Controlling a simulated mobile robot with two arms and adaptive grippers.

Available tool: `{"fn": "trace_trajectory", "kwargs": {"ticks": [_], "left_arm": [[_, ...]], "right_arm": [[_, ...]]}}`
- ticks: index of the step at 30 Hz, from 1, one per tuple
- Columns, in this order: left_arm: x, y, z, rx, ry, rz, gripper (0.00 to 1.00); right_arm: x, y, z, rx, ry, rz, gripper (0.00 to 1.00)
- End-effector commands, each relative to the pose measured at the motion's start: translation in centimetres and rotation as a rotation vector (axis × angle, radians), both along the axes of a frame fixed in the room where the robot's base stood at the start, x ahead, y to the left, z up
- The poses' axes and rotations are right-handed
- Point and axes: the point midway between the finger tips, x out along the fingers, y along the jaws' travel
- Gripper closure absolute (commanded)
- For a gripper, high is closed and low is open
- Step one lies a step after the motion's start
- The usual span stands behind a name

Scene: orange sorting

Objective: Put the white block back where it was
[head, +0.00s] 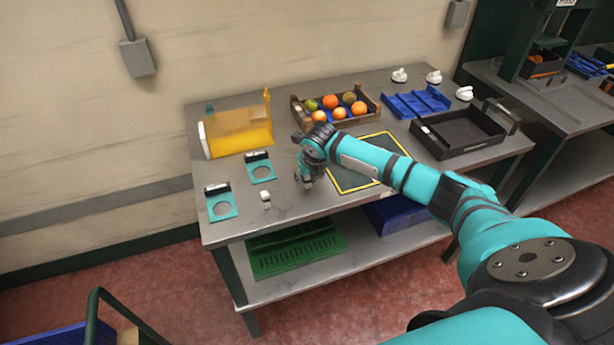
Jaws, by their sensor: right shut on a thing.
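A small white block (265,199) stands on the grey table near its front edge, to the right of the teal plates. My right gripper (307,182) points down over the table to the right of this block, with a gap of bare table between them. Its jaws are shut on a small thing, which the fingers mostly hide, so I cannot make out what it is. My left gripper is not in view.
Two teal plates with round holes (222,207) (261,173) lie at left. A yellow bin (239,139), fruit crate (297,115), blue rack (415,103) and black tray (455,137) stand behind. A yellow-edged dark mat (345,180) lies under my arm.

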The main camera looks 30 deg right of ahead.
Motion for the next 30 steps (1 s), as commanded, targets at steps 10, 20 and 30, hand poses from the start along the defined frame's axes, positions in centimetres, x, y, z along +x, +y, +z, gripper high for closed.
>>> {"fn": "trace_trajectory", "kwargs": {"ticks": [10,20,30], "left_arm": [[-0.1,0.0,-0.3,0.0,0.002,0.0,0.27],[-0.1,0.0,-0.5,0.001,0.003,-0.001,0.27],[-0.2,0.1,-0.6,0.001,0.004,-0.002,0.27]], "right_arm": [[0.0,0.0,-0.5,0.0,0.0,0.0,1.0],[0.0,0.0,-1.0,0.0,0.0,0.0,1.0],[0.0,0.0,-1.2,0.0,0.0,0.0,0.69]]}}
